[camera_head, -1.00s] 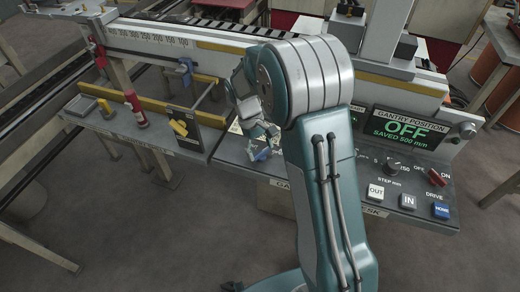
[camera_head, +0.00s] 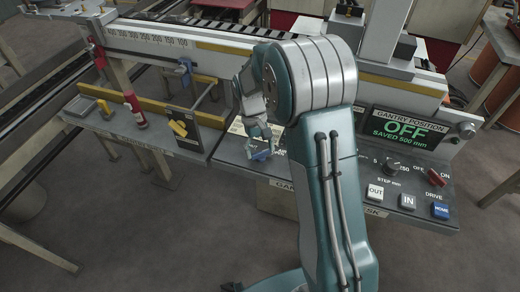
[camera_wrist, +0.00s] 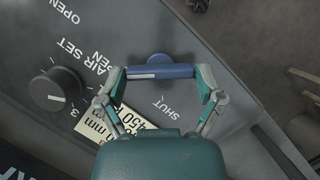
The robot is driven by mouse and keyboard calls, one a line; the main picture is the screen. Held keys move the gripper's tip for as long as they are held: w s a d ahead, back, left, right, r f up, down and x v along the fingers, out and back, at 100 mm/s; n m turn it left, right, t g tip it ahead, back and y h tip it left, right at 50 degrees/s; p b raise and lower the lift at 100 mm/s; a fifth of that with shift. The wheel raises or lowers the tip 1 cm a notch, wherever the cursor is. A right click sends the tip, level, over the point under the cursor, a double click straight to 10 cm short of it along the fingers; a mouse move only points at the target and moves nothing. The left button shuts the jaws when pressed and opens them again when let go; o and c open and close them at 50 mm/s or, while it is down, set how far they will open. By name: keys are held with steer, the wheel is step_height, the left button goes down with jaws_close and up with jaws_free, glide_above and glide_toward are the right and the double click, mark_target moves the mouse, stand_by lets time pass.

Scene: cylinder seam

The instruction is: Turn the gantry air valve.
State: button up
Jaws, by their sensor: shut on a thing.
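The air valve's blue bar handle (camera_wrist: 160,72) with a white line at its left end sits on the grey desk panel in the wrist view, its round blue hub just above it. My gripper (camera_wrist: 161,80) has one finger pressed against each end of the bar and is shut on it. "OPEN" is printed up and left of the handle, "SHUT" below it. In the head view my gripper (camera_head: 260,146) is down at the desk on the blue handle (camera_head: 260,155), which is partly hidden by my fingers.
A black AIR SET knob (camera_wrist: 57,90) stands left of the valve, beside a printed label. A red bottle (camera_head: 135,108) stands on the left shelf.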

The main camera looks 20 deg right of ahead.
steer(key=o, duration=0.9)
steer(key=shift+c, duration=0.2)
steer(key=v, duration=1.2)
steer(key=shift+a, duration=0.15)
